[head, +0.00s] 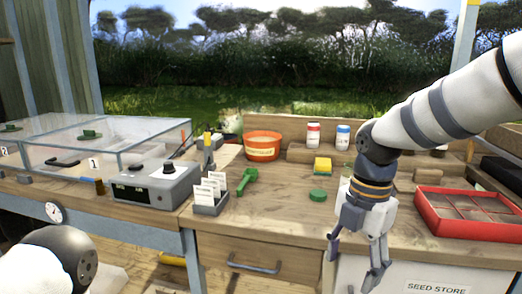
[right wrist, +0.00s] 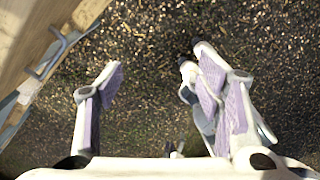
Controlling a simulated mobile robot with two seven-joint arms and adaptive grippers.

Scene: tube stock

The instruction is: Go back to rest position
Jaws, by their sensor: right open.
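My right gripper (head: 354,258) hangs pointing down in front of the bench, below the red tray. Its fingers are spread apart with nothing between them. In the right wrist view, the open fingers (right wrist: 158,78) show purple pads over brown gravelly ground. My left arm (head: 50,265) shows only as a white rounded part at the lower left; its gripper is outside the picture.
The wooden bench (head: 285,222) carries a red tray (head: 430,214), an orange bowl (head: 262,147), a green scoop (head: 247,181), a card holder (head: 208,205) and a grey device (head: 155,183). A drawer handle (right wrist: 50,60) lies near the right gripper.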

